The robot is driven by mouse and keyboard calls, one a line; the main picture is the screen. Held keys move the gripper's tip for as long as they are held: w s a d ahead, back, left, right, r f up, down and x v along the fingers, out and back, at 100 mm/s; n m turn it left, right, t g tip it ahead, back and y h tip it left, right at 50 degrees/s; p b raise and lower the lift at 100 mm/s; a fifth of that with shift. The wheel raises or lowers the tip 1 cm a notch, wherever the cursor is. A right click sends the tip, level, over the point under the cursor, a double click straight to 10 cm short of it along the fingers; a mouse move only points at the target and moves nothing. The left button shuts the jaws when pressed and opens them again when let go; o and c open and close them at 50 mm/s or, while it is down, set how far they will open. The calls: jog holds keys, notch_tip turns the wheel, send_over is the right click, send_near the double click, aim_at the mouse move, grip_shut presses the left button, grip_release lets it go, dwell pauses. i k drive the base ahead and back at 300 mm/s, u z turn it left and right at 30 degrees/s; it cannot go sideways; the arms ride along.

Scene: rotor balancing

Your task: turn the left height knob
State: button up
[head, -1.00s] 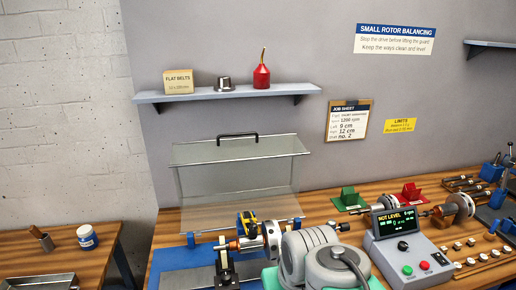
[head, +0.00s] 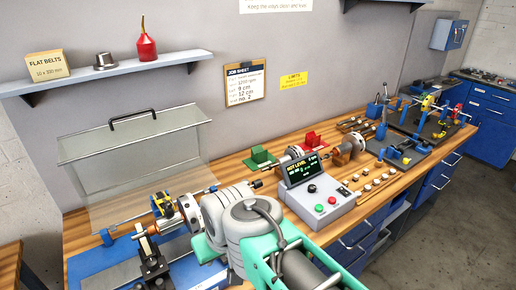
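The balancing machine's blue bed (head: 85,270) lies at the lower left of the bench. On it stands a black left support (head: 153,266) with a pale upright part. I cannot make out the left height knob for certain at this size. The rotor's metal disc (head: 190,212) sits just right of a blue and yellow clamp-like part (head: 163,204). A control box (head: 318,200) to the right has a screen (head: 302,170) reading "NOT LEVEL". I cannot pick out my gripper's fingertips in the head view.
A clear guard with a black handle (head: 133,117) stands raised behind the machine. A shelf (head: 120,74) holds a belt box, a metal cup and a red oil can. Floor is free at right.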

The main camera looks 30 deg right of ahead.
aim_at(153, 263)
jog(key=z, duration=1.45)
jog(key=k, duration=0.15)
jog(key=u, duration=3.6)
jog(key=i, duration=0.35)
